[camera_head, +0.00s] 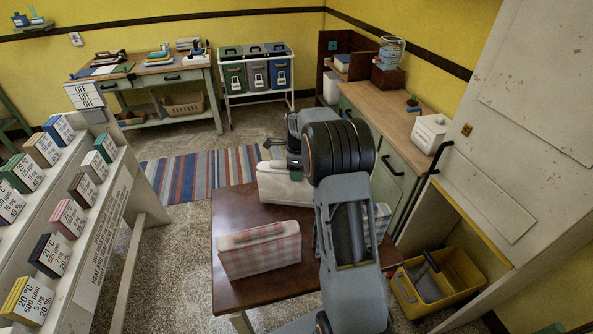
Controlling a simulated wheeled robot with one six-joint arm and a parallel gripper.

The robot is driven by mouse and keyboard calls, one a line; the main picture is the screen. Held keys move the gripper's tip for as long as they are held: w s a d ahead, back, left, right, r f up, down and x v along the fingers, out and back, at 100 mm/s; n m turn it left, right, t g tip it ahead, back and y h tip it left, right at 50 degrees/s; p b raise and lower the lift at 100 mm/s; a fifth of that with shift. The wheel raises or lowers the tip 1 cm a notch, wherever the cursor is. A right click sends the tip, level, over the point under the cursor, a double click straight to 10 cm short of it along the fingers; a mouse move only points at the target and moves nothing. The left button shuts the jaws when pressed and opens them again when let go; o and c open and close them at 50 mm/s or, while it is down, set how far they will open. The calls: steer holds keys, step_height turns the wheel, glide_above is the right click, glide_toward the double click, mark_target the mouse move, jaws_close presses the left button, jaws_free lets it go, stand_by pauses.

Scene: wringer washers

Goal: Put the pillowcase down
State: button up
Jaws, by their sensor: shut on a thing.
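A brown table (240,291) stands in the middle foreground. A block-shaped pink and white checked bundle (260,252), with a raised ridge on top, sits at its near left. A plain whitish bundle (284,188) of similar shape is at the table's far end, partly behind my arm. My gripper (286,164) is shut at the top of this whitish bundle. The fingertips are mostly hidden, and I cannot tell whether the bundle touches the table. A blue and white checked bundle (381,221) shows partly behind my arm on the right. I cannot tell by look which bundle is the pillowcase.
A slanted rack (115,215) of labelled blocks stands at left. A wooden-topped counter (402,116) runs along the right, with a yellow crate (465,274) on the floor below. A striped rug (196,174) lies beyond the table. The table's near middle is bare.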

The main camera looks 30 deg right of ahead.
steer(key=shift+f, duration=0.3)
steer(key=o, duration=0.9)
step_height(320, 180, up, 12)
steer(key=shift+f+b, duration=0.25)
steer(key=shift+b, duration=0.3)
steer(key=s+a+r+n+t, duration=0.3)
steer(key=s+a+r+n, duration=0.2)
steer(key=s+a+n, duration=0.6)
steer(key=s+a+f+n, duration=0.1)
steer(key=s+n, duration=0.3)
steer(key=s+f+n+t, duration=0.1)
steer(key=s+f+n, duration=0.1)
steer(key=s+n, duration=0.3)
steer(key=s+a+f+n, duration=0.1)
steer(key=s+n, duration=0.3)
steer(key=s, duration=0.1)
steer(key=shift+s+a+f+n+t, duration=0.1)
steer(key=shift+a+f+n+t, duration=0.2)
steer(key=shift+a+f+n, duration=0.1)
